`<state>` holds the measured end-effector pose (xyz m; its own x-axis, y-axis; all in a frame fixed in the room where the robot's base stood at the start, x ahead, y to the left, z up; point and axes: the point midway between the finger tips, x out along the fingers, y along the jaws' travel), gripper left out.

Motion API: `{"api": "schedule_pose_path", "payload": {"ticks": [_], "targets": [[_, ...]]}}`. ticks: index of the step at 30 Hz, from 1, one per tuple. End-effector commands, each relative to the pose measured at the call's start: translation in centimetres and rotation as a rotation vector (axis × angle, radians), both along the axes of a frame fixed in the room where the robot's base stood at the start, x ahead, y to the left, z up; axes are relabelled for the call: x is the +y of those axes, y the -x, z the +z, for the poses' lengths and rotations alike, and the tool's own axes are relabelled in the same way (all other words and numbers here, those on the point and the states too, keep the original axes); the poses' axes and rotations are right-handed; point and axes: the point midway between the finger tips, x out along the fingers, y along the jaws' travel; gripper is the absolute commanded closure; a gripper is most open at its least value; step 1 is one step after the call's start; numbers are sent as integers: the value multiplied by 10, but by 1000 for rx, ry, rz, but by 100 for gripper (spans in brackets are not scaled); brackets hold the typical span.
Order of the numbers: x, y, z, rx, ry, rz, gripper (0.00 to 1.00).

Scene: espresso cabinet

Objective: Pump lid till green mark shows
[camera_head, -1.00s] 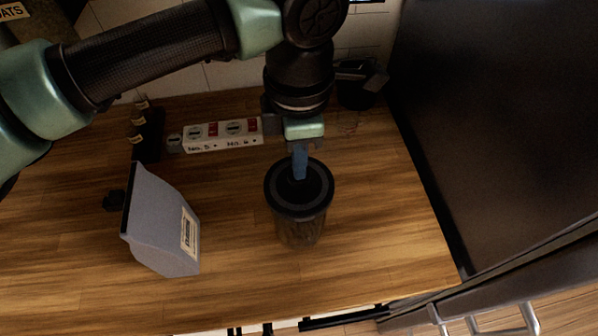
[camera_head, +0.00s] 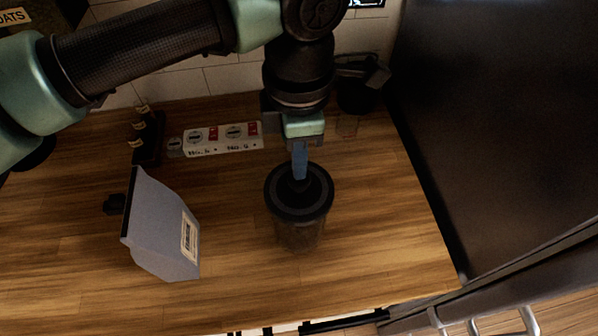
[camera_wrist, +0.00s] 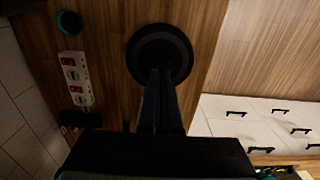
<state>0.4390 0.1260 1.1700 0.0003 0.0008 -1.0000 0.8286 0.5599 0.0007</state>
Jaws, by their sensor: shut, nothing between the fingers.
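A clear canister (camera_head: 299,237) with a round black lid (camera_head: 284,206) stands upright on the wooden counter in the head view. The lid also shows in the wrist view (camera_wrist: 160,45), at the top middle. My gripper (camera_head: 299,176) points down over the lid's centre with its blue fingers shut and empty. The fingertips are at the raised middle of the lid; I cannot tell whether they touch it. No green mark is visible on the lid; the fingers hide part of its centre.
A grey bag with a label (camera_head: 165,235) stands on the counter at left. A power strip (camera_head: 222,138) and a dark rack of small labelled items (camera_head: 147,135) lie behind. A dark cup-like object (camera_head: 356,95) is at the back right. A tall dark panel (camera_head: 490,130) bounds the right side.

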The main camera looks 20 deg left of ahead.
Motion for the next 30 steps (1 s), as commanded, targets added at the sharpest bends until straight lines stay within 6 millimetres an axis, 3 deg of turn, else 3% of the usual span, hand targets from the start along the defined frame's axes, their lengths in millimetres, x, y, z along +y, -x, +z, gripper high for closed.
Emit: {"api": "schedule_pose_path", "payload": {"ticks": [19,30], "targets": [[0,0,48,-1,-1,0,100],[0,0,51,1,1,0,100]]}}
